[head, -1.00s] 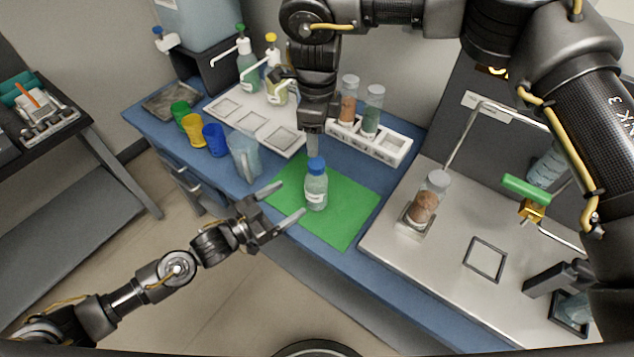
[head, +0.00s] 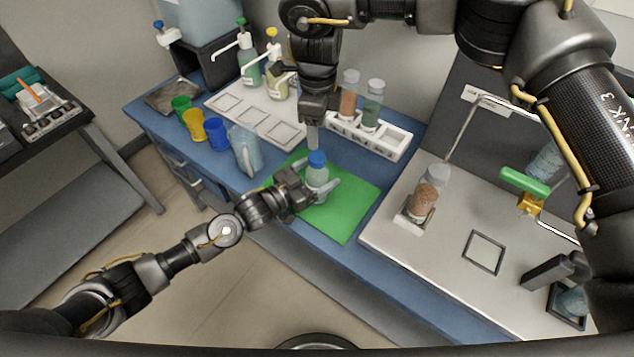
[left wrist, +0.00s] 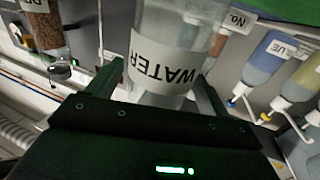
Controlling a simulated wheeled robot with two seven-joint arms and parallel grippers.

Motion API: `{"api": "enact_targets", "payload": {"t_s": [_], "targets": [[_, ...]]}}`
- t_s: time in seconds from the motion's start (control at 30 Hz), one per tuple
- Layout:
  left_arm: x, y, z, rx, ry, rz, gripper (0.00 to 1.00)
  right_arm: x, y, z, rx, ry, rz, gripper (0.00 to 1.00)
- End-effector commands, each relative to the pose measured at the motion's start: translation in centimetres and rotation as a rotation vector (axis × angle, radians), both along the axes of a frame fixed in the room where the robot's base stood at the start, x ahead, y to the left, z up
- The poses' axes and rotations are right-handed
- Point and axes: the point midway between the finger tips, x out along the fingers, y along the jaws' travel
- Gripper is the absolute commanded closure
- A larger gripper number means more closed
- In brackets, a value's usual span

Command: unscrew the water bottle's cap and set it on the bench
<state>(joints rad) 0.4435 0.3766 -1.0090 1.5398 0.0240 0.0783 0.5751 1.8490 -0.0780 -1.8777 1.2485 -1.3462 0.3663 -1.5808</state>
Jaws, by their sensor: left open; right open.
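The water bottle (head: 317,177) stands upright on the green mat (head: 350,210), with its blue cap (head: 317,159) on top. My left gripper (head: 322,191) is open, with its fingers on either side of the bottle's body. In the left wrist view the bottle (left wrist: 175,55), labelled WATER, sits between the two open fingers (left wrist: 160,95); I cannot tell whether they touch it. My right gripper (head: 313,135) points down from above, just behind the cap. Its fingers are seen edge-on, and it holds nothing that I can see.
A clear jug (head: 246,150) and coloured cups (head: 193,127) stand left of the mat. A white rack (head: 385,140) with two tubes is behind it. A jar of brown grains (head: 425,197) stands on the grey bench to the right. The mat's front right is clear.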

Motion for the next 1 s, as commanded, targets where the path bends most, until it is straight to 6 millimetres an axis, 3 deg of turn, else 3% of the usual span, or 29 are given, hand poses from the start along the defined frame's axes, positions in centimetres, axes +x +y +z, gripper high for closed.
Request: {"api": "enact_targets", "payload": {"t_s": [0.07, 0.67, 0.87, 1.0], "targets": [[-0.03, 0.0, -0.01, 0.0, 0.0, 0.0, 0.2, -0.01, 0.0, 0.01, 0.0, 0.0, 0.0, 0.46], [-0.05, 0.04, -0.08, 0.002, 0.001, 0.0, 0.99, -0.01, 0.0, 0.01, 0.0, 0.0, -0.005, 0.46], [-0.06, 0.04, -0.11, 0.002, 0.001, 0.0, 1.0, -0.02, 0.01, -0.01, 0.001, 0.001, -0.174, 0.46], [-0.07, 0.05, -0.13, 0.002, 0.002, 0.0, 1.0, -0.02, 0.06, -0.01, 0.001, 0.0, -0.469, 0.46]]}}
